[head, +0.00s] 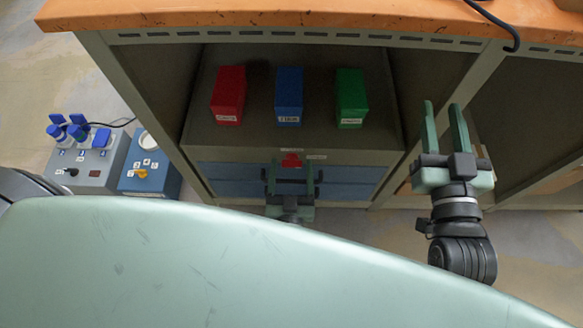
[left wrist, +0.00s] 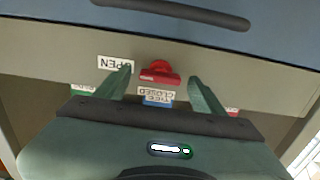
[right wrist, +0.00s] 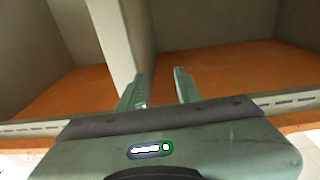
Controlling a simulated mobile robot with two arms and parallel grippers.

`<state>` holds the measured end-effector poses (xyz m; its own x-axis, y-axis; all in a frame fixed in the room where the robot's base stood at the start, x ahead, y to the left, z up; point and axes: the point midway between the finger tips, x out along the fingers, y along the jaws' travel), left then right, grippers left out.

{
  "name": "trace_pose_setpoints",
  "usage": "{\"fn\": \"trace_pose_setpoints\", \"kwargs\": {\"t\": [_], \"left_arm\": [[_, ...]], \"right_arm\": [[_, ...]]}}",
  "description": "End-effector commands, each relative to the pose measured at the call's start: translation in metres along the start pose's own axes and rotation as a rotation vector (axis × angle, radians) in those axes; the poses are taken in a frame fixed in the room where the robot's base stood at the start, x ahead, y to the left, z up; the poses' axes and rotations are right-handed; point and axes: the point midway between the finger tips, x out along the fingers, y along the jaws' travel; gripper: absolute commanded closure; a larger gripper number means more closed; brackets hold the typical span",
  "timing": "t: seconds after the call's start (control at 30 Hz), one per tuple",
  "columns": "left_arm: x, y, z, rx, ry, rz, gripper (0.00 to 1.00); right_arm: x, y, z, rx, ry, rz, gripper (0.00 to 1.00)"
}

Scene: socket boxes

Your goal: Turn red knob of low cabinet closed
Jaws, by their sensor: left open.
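The red knob (head: 291,161) sits on the top front edge of the low cabinet (head: 200,150), under the workbench. In the left wrist view the red knob (left wrist: 160,73) lies between an upside-down OPEN label (left wrist: 115,63) and CLOSED label (left wrist: 156,97), its bar lying roughly crosswise. My left gripper (head: 291,172) is open in front of the knob. Its fingers (left wrist: 160,85) stand on either side of the knob, with gaps visible. My right gripper (head: 444,115) is raised at the right by the bench, fingers apart and empty; it also shows in the right wrist view (right wrist: 160,88).
Red (head: 229,95), blue (head: 289,97) and green (head: 351,98) boxes stand on the cabinet top. The orange bench top (head: 290,14) overhangs it. Grey (head: 92,165) and blue (head: 150,178) socket boxes stand on the floor at left. A bench post (head: 450,100) stands near my right gripper.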

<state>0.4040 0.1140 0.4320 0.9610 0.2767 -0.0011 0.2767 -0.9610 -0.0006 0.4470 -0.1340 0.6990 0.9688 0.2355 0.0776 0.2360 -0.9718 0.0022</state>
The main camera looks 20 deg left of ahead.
Motion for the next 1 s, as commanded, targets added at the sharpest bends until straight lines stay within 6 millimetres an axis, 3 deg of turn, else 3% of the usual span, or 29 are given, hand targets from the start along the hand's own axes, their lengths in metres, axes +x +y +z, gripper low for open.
{"fn": "trace_pose_setpoints", "kwargs": {"t": [0.2,0.43,0.77,1.0], "left_arm": [[0.001,0.000,0.000,0.000,0.001,0.000,0.31],[0.000,0.000,0.000,0.000,0.001,0.000,0.93],[0.000,0.000,-0.001,-0.046,0.000,-0.001,0.93],[0.000,-0.001,-0.001,-0.193,-0.002,-0.001,0.93]], "right_arm": [[0.000,0.000,-0.001,0.000,0.003,0.000,0.66],[0.000,0.000,-0.001,0.000,0.003,0.000,0.66],[0.000,0.000,0.002,0.000,-0.023,0.000,0.66],[-0.006,0.005,0.029,-0.003,-0.162,0.010,0.66]]}}
